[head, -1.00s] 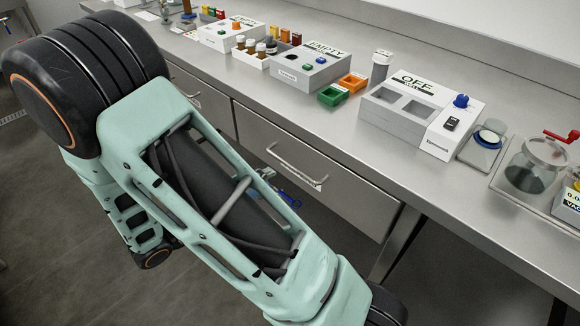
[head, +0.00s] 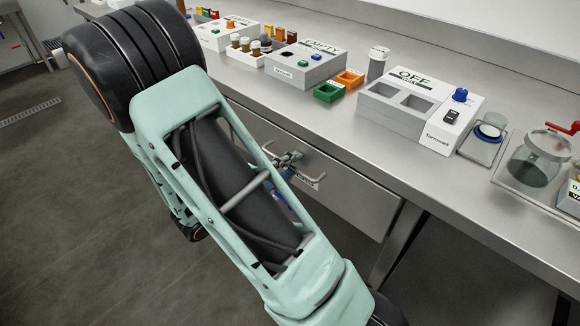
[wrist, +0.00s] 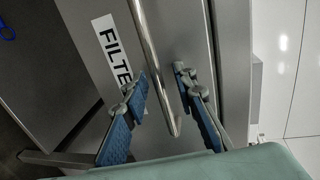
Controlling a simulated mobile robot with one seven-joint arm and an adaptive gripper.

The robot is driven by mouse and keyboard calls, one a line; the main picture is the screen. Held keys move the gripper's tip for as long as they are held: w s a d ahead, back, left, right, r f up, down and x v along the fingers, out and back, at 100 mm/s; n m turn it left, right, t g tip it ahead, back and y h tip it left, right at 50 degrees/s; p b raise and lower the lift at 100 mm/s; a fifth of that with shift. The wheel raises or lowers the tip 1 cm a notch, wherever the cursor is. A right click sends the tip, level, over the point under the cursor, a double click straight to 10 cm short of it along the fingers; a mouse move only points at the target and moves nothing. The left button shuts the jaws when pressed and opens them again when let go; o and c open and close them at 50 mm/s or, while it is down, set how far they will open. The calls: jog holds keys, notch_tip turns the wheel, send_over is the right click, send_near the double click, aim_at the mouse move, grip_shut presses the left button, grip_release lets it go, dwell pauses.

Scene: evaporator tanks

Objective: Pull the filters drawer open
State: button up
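The filters drawer (head: 352,196) is a grey metal front under the counter and looks closed. Its bar handle (head: 314,177) is partly hidden by my gripper (head: 287,168). In the wrist view the handle (wrist: 155,60) runs down between the fingers of my gripper (wrist: 160,78). The fingers are open, with blue pads, one on each side of the bar. I cannot tell whether either finger touches it. A white label (wrist: 111,48) reading "FILTE" is on the drawer front left of the handle; the rest of the word is hidden by the left finger.
A counter leg (head: 398,240) stands right of the drawer. The floor at left is clear.

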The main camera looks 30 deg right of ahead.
jog(key=shift+c, duration=0.4)
grip_shut()
jog(key=shift+a, duration=0.1)
